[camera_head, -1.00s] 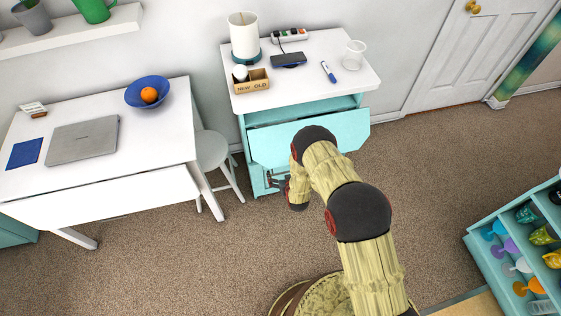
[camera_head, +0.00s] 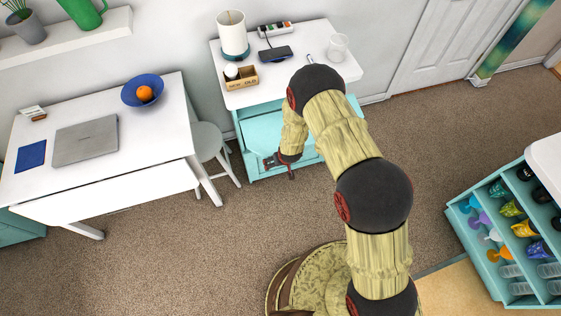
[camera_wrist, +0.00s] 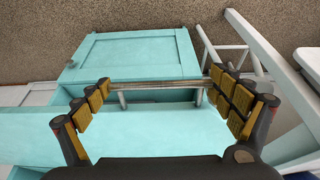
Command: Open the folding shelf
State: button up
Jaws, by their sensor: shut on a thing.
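The folding shelf is a teal panel (camera_head: 262,132) on the front of the white-topped cabinet. The arm covers its right part in the head view. In the wrist view the teal panel (camera_wrist: 150,135) fills the lower middle, with a metal bar handle (camera_wrist: 160,86) standing off it on two posts. My gripper (camera_wrist: 160,88) has its padded fingers at either end of the handle and is shut on it. In the head view my gripper (camera_head: 279,161) is low at the cabinet front, small and partly hidden by my wrist.
A teal cabinet door (camera_wrist: 130,53) lies beyond the handle. A white stool (camera_head: 208,145) and table (camera_head: 150,150) stand left of the cabinet. The cabinet top (camera_head: 290,75) holds several small items. A teal rack (camera_head: 480,255) stands at right. Carpet lies open in front.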

notch_tip(320, 180, up, 4)
jog(key=shift+w+r+p, duration=0.1)
jog(key=shift+p, duration=0.45)
jog(key=shift+w+r, duration=0.1)
jog(key=shift+r, duration=0.25)
jog(key=o, duration=1.4)
jog(key=v, duration=1.2)
jog(key=shift+f, duration=0.1)
